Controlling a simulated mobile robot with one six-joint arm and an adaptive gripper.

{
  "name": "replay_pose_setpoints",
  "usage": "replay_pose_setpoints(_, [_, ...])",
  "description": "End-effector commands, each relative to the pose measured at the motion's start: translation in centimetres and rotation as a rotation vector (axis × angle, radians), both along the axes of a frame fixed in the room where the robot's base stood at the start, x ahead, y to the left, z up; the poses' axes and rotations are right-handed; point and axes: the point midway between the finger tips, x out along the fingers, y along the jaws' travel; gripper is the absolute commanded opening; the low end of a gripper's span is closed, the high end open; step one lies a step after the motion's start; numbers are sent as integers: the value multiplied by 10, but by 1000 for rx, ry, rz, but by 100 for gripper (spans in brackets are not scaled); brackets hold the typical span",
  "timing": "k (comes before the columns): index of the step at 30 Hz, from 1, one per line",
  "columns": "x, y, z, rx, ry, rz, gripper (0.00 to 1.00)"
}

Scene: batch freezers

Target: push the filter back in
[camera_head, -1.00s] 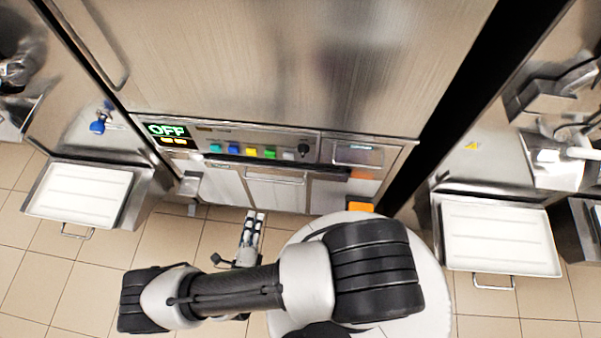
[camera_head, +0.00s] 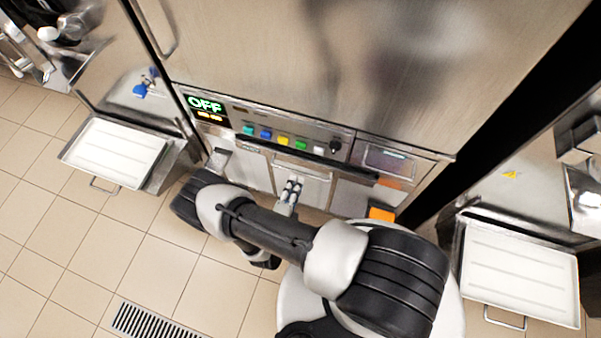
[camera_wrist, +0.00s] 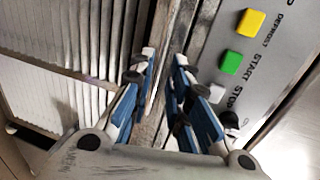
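The ribbed metal filter face (camera_wrist: 60,50) fills the left of the wrist view, beside a metal edge strip. In the head view, the lower front panel (camera_head: 245,168) sits under the freezer's control strip; its ribs are too small to make out there. I cannot tell how far the filter stands out. In the head view my gripper (camera_head: 291,186) is in front of the lower panel.
A yellow button (camera_wrist: 251,22) and a green button (camera_wrist: 231,62) are close to my fingers. White trays stand left (camera_head: 115,153) and right (camera_head: 520,275). Tiled floor is open at left.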

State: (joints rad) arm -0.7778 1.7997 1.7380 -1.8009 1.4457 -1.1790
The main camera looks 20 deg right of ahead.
Motion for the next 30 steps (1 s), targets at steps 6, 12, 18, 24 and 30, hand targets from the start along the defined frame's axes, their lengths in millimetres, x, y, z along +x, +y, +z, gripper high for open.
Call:
replay_pose_setpoints(6, [29,-23,-8,0,-3,-6,17])
replay_pose_setpoints(12, [46,-34,-12,1,-2,-3,17])
replay_pose_setpoints(18, [50,-37,-12,0,-2,1,17])
replay_pose_setpoints(24, [50,-36,-12,0,-2,1,16])
replay_pose_setpoints(30, [50,-36,-12,0,-1,0,2])
